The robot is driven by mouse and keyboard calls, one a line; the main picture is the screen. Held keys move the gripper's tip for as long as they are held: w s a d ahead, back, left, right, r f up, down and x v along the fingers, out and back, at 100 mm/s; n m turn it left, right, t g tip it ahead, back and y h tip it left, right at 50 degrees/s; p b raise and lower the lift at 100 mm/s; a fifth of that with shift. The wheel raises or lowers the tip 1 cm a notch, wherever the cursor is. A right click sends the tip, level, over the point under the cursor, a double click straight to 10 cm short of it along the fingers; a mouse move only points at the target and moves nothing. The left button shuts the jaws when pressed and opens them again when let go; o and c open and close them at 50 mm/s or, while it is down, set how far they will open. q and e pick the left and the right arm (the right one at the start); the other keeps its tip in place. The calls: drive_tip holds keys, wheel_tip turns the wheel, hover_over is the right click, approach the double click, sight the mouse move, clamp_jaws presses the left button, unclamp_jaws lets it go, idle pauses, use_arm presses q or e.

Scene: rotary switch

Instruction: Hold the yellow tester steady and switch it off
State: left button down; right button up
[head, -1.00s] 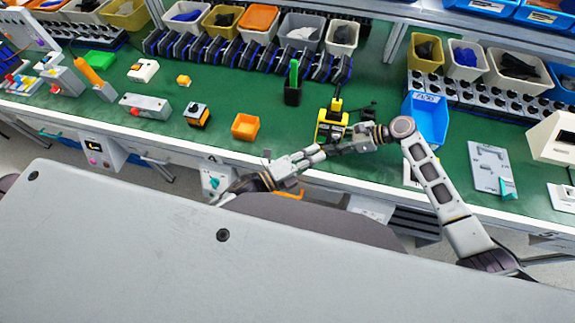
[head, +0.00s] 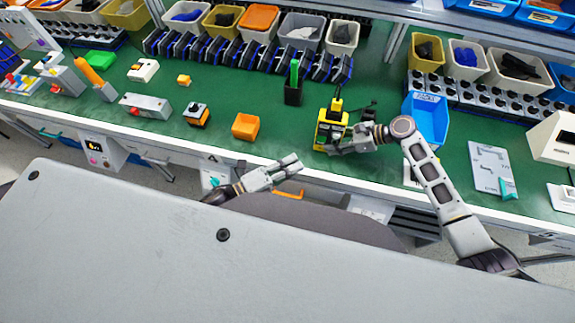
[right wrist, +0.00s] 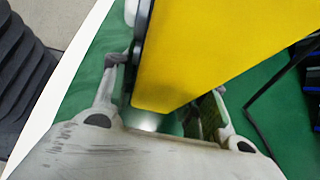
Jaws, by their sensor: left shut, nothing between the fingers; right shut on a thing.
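The yellow tester (head: 331,127) with a dark face stands upright on the green bench in the head view. My right gripper (head: 345,144) is at its lower right side, shut on it. In the right wrist view, the yellow side of the tester (right wrist: 215,50) fills the upper middle, between the fingers of my right gripper (right wrist: 165,85). The rotary switch cannot be made out. My left gripper (head: 292,168) is shut and empty, at the bench's front edge, to the left of and nearer than the tester.
A black holder with a green piece (head: 293,92) is behind. A dark cable (right wrist: 275,85) runs beside the tester. Green bench is clear between orange bin and tester.

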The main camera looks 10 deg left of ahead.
idle(0.3)
idle(0.4)
drive_tip(key=o, duration=1.1)
drive_tip(key=shift+d+r, duration=0.1)
drive_tip(key=shift+d, duration=0.05)
drive_tip(key=v, duration=1.1)
drive_tip(key=shift+d+r, duration=0.2)
drive_tip(key=shift+d, duration=0.1)
